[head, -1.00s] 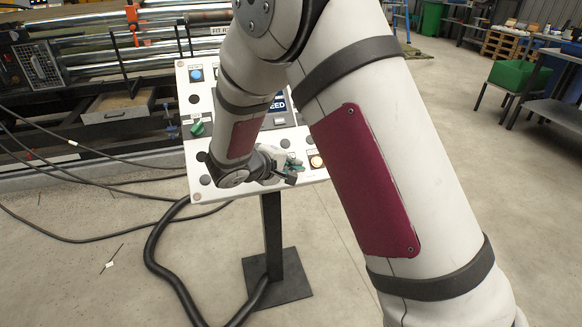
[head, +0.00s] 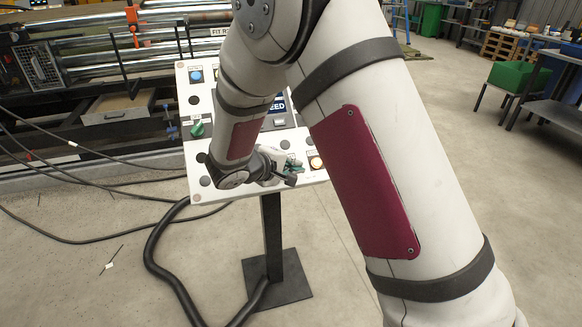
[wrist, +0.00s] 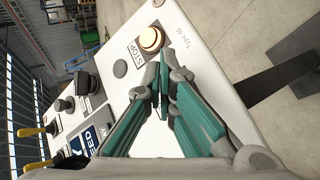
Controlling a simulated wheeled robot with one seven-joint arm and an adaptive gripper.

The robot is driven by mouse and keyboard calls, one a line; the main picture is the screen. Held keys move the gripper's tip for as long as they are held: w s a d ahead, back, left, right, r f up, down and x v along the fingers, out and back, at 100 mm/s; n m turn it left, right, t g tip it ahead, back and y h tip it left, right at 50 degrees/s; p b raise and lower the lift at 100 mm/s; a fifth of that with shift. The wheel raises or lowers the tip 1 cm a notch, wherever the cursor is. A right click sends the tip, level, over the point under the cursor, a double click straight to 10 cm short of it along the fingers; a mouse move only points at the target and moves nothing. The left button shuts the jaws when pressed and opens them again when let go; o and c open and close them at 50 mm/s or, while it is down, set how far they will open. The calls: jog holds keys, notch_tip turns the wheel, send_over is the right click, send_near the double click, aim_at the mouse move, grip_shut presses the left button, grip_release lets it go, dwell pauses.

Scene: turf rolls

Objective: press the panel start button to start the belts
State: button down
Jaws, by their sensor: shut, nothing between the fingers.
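The tilted white control panel (head: 192,163) stands on a dark post. My gripper (head: 293,163) is over its lower right part, with green fingers shut and empty. In the wrist view the closed fingertips (wrist: 164,72) are close to the panel face; I cannot tell whether they touch it. A lit amber button (wrist: 151,39) is just beyond the tips, and it also shows in the head view (head: 316,162). A "STOP" label (wrist: 137,52) lies beside it. No start label is readable; my arm and fingers hide part of the panel.
The panel also carries a blue button (head: 196,75) and a green knob (head: 197,130). Yellow-tipped levers (wrist: 35,131) show in the wrist view. A thick black hose (head: 155,245) and thin cables lie on the floor.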

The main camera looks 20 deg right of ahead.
jog(key=shift+w+f+b, duration=0.55)
jog(key=shift+f+b, duration=0.1)
jog(key=shift+b, duration=0.55)
dwell(0.8)
jog(key=shift+s+r, duration=0.1)
dwell(0.3)
jog(key=shift+s+r, duration=0.45)
jog(key=shift+r, duration=0.1)
jog(key=s+r+p, duration=0.1)
jog(key=s+r, duration=0.2)
jog(key=shift+s+r+p, duration=0.15)
jog(key=shift+r+p, duration=0.2)
jog(key=shift+r, duration=0.05)
dwell(0.7)
